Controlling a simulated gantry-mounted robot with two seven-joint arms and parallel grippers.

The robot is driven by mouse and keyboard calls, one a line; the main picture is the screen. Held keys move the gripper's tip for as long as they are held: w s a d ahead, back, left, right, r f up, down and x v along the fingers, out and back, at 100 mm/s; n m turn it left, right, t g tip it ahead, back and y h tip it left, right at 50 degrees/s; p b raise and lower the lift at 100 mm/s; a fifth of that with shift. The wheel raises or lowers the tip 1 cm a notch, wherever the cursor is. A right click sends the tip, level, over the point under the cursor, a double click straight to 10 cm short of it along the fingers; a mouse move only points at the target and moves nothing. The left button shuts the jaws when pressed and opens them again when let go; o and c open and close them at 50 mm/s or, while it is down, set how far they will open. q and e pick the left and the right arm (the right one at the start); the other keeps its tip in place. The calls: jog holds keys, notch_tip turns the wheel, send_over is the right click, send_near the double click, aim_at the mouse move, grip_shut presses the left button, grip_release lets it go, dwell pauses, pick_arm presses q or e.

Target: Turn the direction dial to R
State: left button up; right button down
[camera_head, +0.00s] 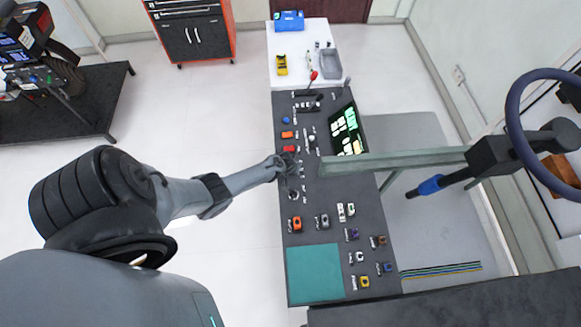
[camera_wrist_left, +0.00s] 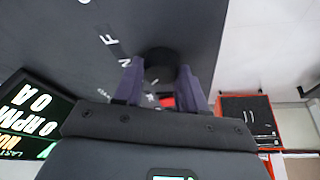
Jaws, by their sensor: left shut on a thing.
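The direction dial (camera_wrist_left: 160,58) is a dark round knob on the dark grey panel, seen between my left fingertips in the left wrist view. My left gripper (camera_wrist_left: 159,80) is shut on it, one purple-grey finger on each side. White letters F and N are printed on the panel just left of the dial; another white mark lies partly hidden between the fingers. I cannot make out the dial's pointer. In the head view my left gripper (camera_head: 290,163) reaches to the left edge of the control panel (camera_head: 330,205) and hides the dial. My right gripper is not in view.
Orange (camera_head: 287,134) and red (camera_head: 289,149) controls sit just beyond the gripper. A lit display (camera_head: 347,131) stands to the right, near a grey-green beam (camera_head: 400,159). A steering wheel (camera_head: 515,110) is far right. Labelled switches and a bare teal mat (camera_head: 314,273) lie nearer.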

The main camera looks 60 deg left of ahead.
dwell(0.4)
pick_arm(q)
jog(key=o, duration=1.1)
jog(key=shift+c, duration=0.2)
jog(key=shift+d+r+p, duration=0.1)
jog(key=shift+r+p, duration=0.2)
jog(key=shift+r, duration=0.1)
jog(key=p+v, duration=0.2)
jog(key=v, duration=0.8)
jog(key=shift+p, duration=0.35)
jog(key=shift+s+f, duration=0.1)
jog(key=shift+s, duration=0.05)
